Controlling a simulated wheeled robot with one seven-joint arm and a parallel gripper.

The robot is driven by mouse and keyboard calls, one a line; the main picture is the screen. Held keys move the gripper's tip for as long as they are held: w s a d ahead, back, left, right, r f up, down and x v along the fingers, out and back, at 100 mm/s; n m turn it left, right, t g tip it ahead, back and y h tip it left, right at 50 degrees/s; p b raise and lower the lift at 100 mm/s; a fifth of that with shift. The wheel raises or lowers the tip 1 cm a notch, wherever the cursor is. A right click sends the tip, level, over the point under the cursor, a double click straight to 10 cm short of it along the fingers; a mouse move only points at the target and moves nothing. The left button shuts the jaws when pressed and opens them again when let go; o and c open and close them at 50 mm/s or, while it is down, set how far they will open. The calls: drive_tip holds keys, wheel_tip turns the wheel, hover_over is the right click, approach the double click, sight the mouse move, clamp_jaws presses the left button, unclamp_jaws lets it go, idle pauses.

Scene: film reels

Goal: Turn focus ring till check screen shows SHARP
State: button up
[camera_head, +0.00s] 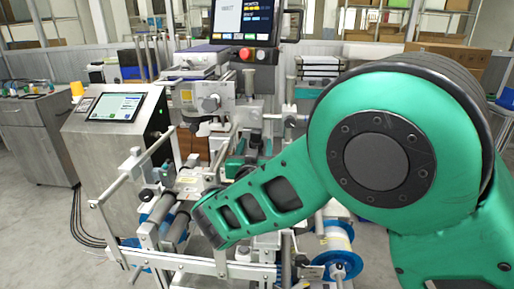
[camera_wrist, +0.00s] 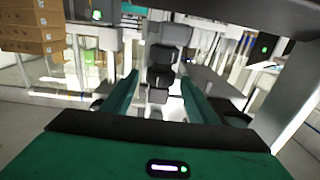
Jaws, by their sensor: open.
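My gripper (camera_wrist: 158,90) shows in the wrist view with two green fingers spread apart. Between and beyond the fingers is a dark ribbed cylindrical part (camera_wrist: 160,66) with grey sections, which looks like the focus ring. The fingers lie to either side of it in the picture; I cannot tell how far away it is. In the head view my green arm hides much of the machine's middle. A lit screen (camera_head: 116,106) is on the steel cabinet at left, and a dark monitor (camera_head: 245,20) stands at the top. Their text is too small to read, so I cannot tell which is the check screen.
A machine with rollers (camera_head: 160,205) and metal rails fills the middle. A blue reel (camera_head: 339,244) sits low at right, near my arm. A red button (camera_head: 246,54) is below the monitor. Cardboard boxes (camera_wrist: 32,32) stand at left in the wrist view. Floor is open at lower left.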

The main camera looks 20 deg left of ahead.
drive_tip(key=c, duration=1.1)
drive_tip(key=shift+o, duration=0.2)
drive_tip(key=shift+w+d+r+n+g+y, duration=0.1)
drive_tip(key=shift+w+d+n+g+y, duration=0.1)
drive_tip(key=shift+n+y, duration=0.3)
drive_tip(key=shift+w+d+n+g+y, duration=0.1)
drive_tip(key=shift+d+n+g+y, duration=0.15)
drive_tip(key=shift+y, duration=0.45)
drive_tip(key=shift+n+g+y, duration=0.45)
drive_tip(key=shift+n+y, duration=0.3)
drive_tip(key=shift+y, duration=0.25)
drive_tip(key=shift+s, duration=0.1)
drive_tip(key=o, duration=1.1)
drive_tip(key=shift+c, duration=0.2)
drive_tip(key=shift+s, duration=0.1)
